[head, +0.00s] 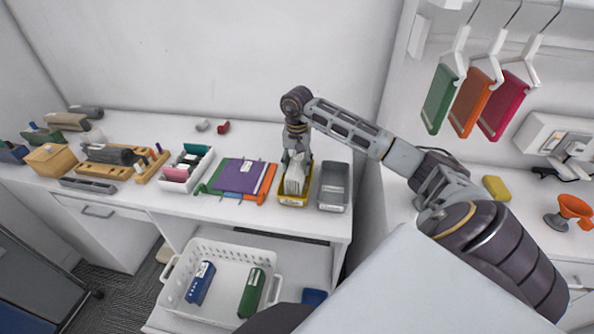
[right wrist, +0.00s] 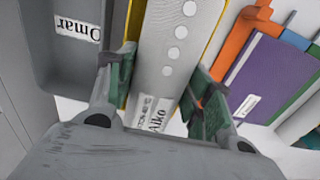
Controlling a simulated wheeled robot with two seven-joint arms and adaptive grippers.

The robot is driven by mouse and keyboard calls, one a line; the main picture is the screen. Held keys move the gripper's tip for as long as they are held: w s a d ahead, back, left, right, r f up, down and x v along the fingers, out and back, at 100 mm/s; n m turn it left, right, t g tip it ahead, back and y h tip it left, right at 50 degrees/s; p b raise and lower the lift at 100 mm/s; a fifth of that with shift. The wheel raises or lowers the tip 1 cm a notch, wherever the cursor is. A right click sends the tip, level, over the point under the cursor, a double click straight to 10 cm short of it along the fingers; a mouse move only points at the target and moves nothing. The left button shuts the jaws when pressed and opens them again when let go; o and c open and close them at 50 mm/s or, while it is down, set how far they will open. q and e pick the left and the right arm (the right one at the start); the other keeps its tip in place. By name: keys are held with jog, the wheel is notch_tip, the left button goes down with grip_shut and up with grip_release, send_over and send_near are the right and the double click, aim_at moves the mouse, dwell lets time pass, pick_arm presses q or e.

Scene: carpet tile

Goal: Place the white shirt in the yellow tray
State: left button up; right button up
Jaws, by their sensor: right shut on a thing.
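The white shirt (head: 294,184) is a folded pale bundle at the yellow tray (head: 291,203), on the front part of the white counter. My right gripper (head: 296,164) reaches down from above and is shut on the shirt. In the right wrist view the white shirt (right wrist: 172,50) lies between the two green-padded fingers of the right gripper (right wrist: 161,78). It shows a row of pale dots and a label reading "Aiko". Strips of the yellow tray (right wrist: 214,36) show on both sides of it. The shirt's underside is hidden. My left gripper is not in view.
A grey tray (head: 333,190) labelled "Omar" stands close beside the yellow one. Purple, green and orange folded items (head: 240,176) lie on its other side. A white basket (head: 225,252) with a blue and a green item is below. Coloured items hang from hangers at right.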

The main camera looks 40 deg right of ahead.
aim_at(297, 161)
jog(key=shift+f, duration=1.45)
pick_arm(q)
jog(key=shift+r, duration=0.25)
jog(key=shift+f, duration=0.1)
pick_arm(e)
jog(key=shift+f, duration=0.15)
jog(key=o, duration=1.1)
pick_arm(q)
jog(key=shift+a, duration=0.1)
pick_arm(e)
jog(key=shift+r+b, duration=0.5)
jog(key=shift+r, duration=5.25)
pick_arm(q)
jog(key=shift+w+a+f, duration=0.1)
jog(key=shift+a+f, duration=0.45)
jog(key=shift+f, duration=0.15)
pick_arm(e)
jog(key=shift+r, duration=0.35)
